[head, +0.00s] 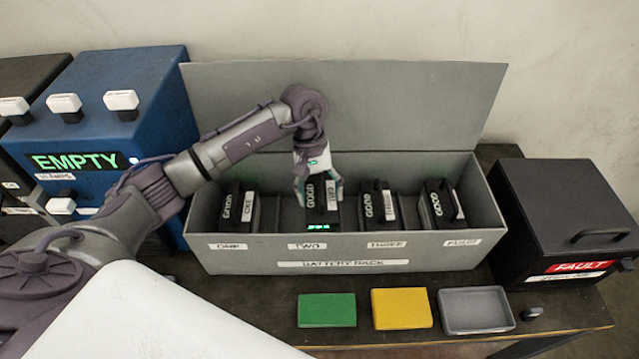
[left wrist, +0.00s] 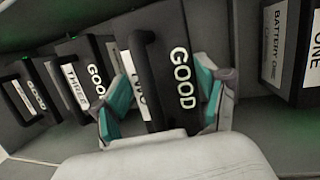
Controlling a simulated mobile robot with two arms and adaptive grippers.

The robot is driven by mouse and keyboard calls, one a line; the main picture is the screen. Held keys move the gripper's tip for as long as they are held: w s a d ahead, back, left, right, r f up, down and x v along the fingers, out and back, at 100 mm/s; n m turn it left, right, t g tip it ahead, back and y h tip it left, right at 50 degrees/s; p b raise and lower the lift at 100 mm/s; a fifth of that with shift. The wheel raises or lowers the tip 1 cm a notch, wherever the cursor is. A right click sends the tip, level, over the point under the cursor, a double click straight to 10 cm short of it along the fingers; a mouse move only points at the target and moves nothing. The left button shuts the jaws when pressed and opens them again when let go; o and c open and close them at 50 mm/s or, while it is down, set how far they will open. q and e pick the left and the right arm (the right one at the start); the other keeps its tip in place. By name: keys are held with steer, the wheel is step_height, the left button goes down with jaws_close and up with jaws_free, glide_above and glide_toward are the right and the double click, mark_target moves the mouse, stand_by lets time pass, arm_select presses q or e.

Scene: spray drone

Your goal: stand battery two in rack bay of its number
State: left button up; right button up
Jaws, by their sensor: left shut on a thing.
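Battery two (head: 322,205) is a black block with a handle, a "GOOD" mark and a white label. It stands upright in the bay marked "TWO" of the grey battery rack (head: 345,255). My left gripper (head: 319,190) reaches down from above and is shut on battery two. In the left wrist view the teal fingertips (left wrist: 160,105) lie on both sides of battery two (left wrist: 178,55), whose label reads "TWO". Whether its base touches the bay floor is hidden. My right gripper is not in view.
Battery one (head: 238,208), battery three (head: 377,205) and another battery (head: 440,205) stand in the other bays. A blue "EMPTY" box (head: 130,100) is left, a black "FAULT" box (head: 565,215) right. Green (head: 327,310) and yellow (head: 402,308) blocks and a grey tray (head: 476,328) lie in front.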

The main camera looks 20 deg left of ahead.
arm_select(q)
steer(key=shift+f+p, duration=0.65)
steer(key=shift+f, duration=0.7)
steer(key=shift+w+f, duration=0.1)
steer(key=shift+f, duration=0.2)
steer(key=o, duration=1.4)
steer(key=shift+f, duration=0.2)
steer(key=shift+c, duration=0.2)
steer(key=o, duration=0.5)
steer(key=shift+s, duration=0.25)
steer(key=shift+c, duration=0.2)
steer(key=shift+r, duration=0.1)
